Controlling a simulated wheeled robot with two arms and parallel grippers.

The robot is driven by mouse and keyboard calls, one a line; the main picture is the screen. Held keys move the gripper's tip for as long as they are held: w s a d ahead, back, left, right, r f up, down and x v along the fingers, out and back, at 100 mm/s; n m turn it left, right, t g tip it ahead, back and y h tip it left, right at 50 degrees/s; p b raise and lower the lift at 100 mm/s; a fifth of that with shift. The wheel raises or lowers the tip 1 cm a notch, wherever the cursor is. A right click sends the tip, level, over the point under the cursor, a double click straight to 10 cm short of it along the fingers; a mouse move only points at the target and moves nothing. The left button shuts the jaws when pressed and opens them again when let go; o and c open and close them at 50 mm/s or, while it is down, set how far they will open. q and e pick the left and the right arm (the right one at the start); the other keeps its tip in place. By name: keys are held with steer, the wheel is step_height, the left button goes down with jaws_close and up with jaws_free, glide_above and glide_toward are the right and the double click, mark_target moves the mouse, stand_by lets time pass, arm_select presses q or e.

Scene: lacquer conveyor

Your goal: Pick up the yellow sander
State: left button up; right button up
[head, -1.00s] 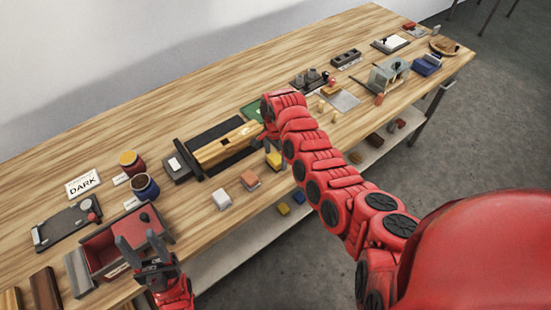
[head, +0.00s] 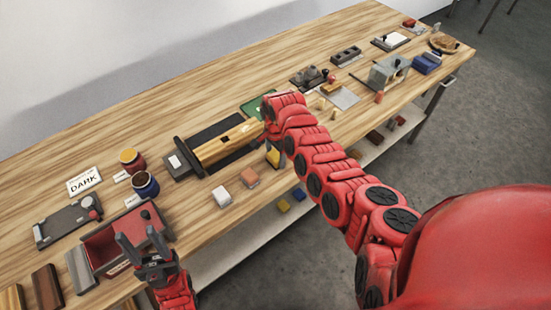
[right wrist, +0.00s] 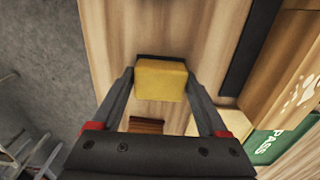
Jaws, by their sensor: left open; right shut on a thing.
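The yellow sander (head: 273,157) is a small block near the front edge of the bench, below my right forearm in the head view. In the right wrist view the yellow sander (right wrist: 161,80) sits between the two fingers of my right gripper (right wrist: 160,92), which is shut on it. A dark strip shows along its far side. I cannot tell whether it is clear of the bench top. My left gripper (head: 140,242) is open and empty by the red open box at the front left.
Beside the sander lie an orange block (head: 249,179) and a white block (head: 222,196). A wooden piece (head: 225,143) lies on a dark strip behind. The red box (head: 100,245) and jars (head: 145,185) stand left. A green PASS mat (right wrist: 270,146) lies near my right gripper.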

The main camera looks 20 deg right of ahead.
mark_target(275, 155)
steer(key=shift+r, duration=0.15)
steer(key=shift+r+b, duration=0.35)
steer(key=shift+r, duration=0.25)
step_height(275, 155, up, 5)
steer(key=shift+r+b, duration=0.2)
steer(key=shift+b, duration=1)
steer(key=shift+r+p, duration=0.35)
steer(key=shift+r, duration=1.25)
